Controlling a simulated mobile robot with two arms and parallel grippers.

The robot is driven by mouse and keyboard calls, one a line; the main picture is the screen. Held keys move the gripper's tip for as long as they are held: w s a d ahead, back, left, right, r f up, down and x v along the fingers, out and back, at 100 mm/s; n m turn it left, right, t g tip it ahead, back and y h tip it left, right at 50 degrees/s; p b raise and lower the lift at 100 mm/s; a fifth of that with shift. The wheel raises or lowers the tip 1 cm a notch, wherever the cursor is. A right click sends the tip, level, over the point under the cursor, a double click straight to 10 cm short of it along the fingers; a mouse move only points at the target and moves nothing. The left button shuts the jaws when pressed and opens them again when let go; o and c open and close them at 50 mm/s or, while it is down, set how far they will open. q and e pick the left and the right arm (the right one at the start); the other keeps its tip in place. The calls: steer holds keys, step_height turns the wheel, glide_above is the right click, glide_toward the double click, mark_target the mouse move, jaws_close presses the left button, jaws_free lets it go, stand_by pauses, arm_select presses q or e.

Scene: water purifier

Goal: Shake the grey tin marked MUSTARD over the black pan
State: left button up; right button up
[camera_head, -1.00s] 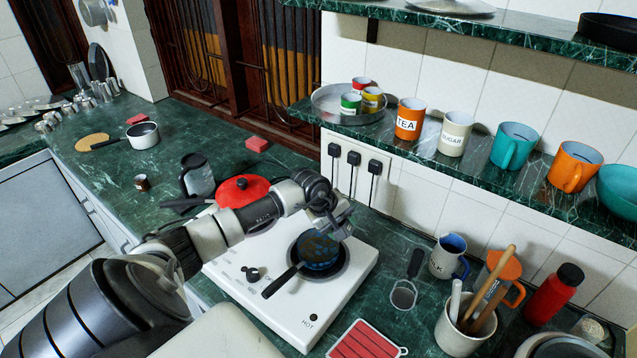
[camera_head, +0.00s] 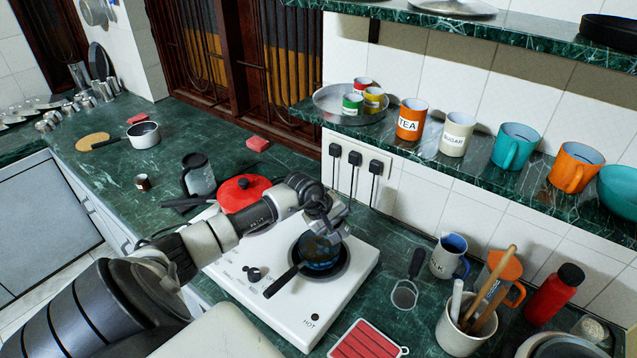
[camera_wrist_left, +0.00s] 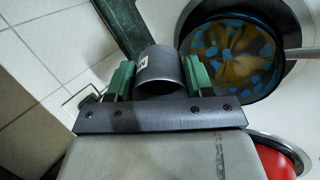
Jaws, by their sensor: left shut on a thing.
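My left gripper (camera_head: 328,222) is above the black pan (camera_head: 318,264) on the white stove. In the left wrist view, its green-padded fingers (camera_wrist_left: 158,78) are shut on a grey tin (camera_wrist_left: 162,68). A scrap of white label shows on the tin's left side, but its lettering cannot be read. The pan (camera_wrist_left: 210,28) is just right of the tin in that view, with brown and blue patches inside. In the head view the tin is too small to make out beside the gripper, and its exact tilt cannot be told. My right gripper is not in view.
A glass jug (camera_head: 198,176) stands behind left. A utensil pot (camera_head: 455,330), blue-lined mug (camera_head: 447,258) and red bottle (camera_head: 555,292) crowd the right. The green shelf (camera_head: 470,165) with mugs overhangs the back.

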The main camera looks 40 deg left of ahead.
arm_select(q)
steer(key=shift+w+f, duration=0.2)
steer(key=shift+w, duration=0.1)
steer(key=shift+s+a, duration=0.1)
steer(key=shift+s, duration=0.35)
steer(key=shift+w, duration=0.2)
steer(key=shift+f, duration=0.1)
steer(key=shift+s+a+t, duration=0.1)
steer(key=shift+s+t, duration=0.2)
steer(key=shift+w+h, duration=0.1)
steer(key=shift+h, duration=0.2)
